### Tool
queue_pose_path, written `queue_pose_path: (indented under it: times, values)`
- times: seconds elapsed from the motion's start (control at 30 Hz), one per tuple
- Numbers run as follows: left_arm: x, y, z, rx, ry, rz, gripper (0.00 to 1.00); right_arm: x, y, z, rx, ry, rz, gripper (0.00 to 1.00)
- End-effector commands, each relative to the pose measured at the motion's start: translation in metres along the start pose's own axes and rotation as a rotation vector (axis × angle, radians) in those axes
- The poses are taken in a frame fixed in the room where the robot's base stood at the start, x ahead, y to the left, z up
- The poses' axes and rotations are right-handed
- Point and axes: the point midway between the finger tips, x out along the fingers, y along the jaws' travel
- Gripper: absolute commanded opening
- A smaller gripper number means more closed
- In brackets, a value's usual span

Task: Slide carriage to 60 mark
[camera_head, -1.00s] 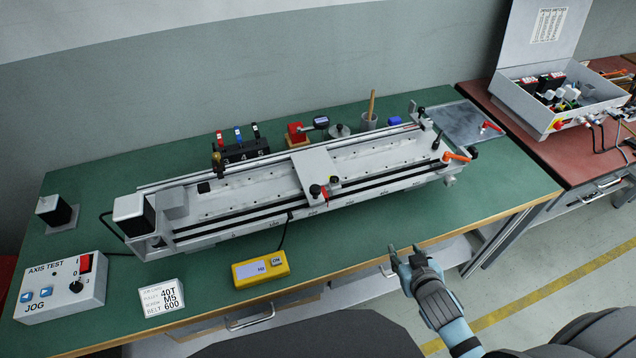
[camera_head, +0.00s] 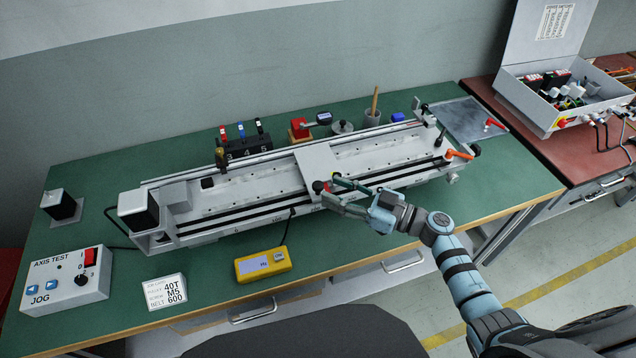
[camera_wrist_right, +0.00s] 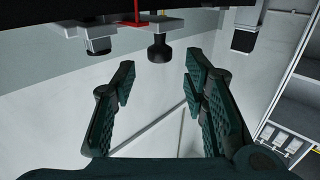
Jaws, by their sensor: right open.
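The carriage (camera_head: 317,158) is a pale plate across the middle of the long gantry rail (camera_head: 225,203). The scale marks along the rail's front are too small to read surely near the carriage. My left gripper is out of view.
A yellow meter (camera_head: 263,263) lies in front of the rail, left of my right arm. An orange handle (camera_head: 458,154) sticks out at the rail's right end.

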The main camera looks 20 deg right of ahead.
Motion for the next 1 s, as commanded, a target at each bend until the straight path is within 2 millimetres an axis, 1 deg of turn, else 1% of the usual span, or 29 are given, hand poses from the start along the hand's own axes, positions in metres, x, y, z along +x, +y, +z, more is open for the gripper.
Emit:
queue_pose_path:
  times: [0.03, 0.1, 0.2, 0.33, 0.57, 0.6, 0.67, 0.83, 1.0]
  values:
    - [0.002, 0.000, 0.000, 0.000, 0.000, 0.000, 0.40, 0.013, 0.000, 0.000, 0.001, 0.004, 0.001, 0.40]
    - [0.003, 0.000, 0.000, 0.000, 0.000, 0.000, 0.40, 0.028, 0.000, 0.000, 0.002, 0.004, 0.001, 0.40]
    - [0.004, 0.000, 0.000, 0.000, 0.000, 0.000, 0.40, 0.043, 0.000, 0.001, 0.001, 0.002, 0.002, 0.40]
    - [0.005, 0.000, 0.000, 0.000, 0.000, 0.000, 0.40, 0.052, 0.000, 0.001, 0.000, 0.001, 0.001, 0.40]
    - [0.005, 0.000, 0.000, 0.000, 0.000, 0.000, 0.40, 0.053, 0.000, 0.000, 0.000, 0.000, 0.002, 0.40]
    - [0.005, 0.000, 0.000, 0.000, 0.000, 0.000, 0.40, 0.053, 0.000, 0.000, 0.000, 0.000, 0.002, 0.37]
    - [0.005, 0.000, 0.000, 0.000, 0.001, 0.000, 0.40, 0.053, 0.000, 0.000, 0.000, 0.000, 0.002, 0.28]
    - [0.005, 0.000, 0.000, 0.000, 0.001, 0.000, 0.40, 0.053, 0.000, 0.000, 0.000, 0.001, 0.002, 0.00]
    - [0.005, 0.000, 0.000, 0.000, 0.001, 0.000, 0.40, 0.053, 0.000, 0.000, -0.001, 0.001, 0.002, 0.00]
